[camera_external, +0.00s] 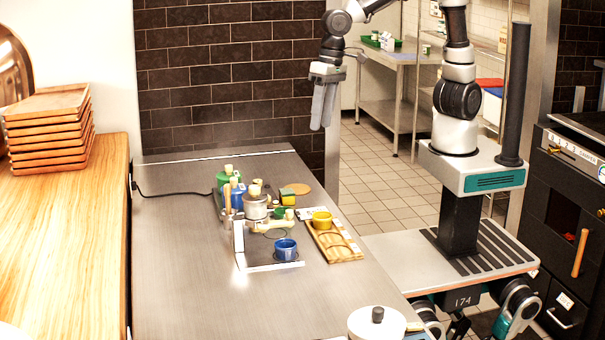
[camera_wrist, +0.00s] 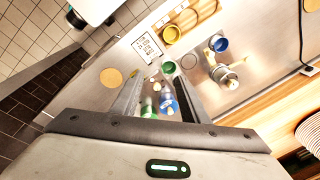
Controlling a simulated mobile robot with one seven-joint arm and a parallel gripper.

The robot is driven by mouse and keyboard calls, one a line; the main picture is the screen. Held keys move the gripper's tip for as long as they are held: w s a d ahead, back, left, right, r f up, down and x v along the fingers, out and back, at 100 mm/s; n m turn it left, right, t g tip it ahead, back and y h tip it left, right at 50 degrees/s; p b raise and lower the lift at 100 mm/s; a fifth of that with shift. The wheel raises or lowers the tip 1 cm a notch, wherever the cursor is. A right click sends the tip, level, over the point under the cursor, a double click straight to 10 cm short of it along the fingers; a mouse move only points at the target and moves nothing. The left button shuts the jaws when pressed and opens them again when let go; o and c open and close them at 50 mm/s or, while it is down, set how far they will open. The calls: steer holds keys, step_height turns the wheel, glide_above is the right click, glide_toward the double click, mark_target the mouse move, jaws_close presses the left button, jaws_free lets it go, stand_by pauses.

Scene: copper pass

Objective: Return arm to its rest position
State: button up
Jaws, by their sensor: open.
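My arm is raised and bent over the far right side of the counter. My gripper (camera_external: 323,108) points down in the external view, high above the counter and clear of everything on it. In the wrist view my gripper (camera_wrist: 160,98) is open, with its two fingers apart. Nothing is held between them; the bottles seen between the fingers are far below on the counter.
The steel counter (camera_external: 185,255) holds a green pot (camera_external: 222,180), a blue cup (camera_external: 286,249), a yellow cup (camera_external: 322,220) on a wooden tray (camera_external: 345,250), and a white lidded pot (camera_external: 376,323). Stacked trays (camera_external: 48,125) stand left. A brick wall (camera_external: 225,75) is behind.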

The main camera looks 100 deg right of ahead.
steer(key=s+r+n+t, duration=0.1)
steer(key=s+r+n, duration=0.2)
steer(key=s, duration=0.5)
steer(key=s+r+n+t, duration=0.2)
steer(key=s+r+n, duration=0.2)
steer(key=s, duration=0.3)
steer(key=shift+s+a+n+t+h, duration=0.15)
steer(key=shift+s+n+t+h, duration=0.2)
steer(key=shift+n, duration=0.55)
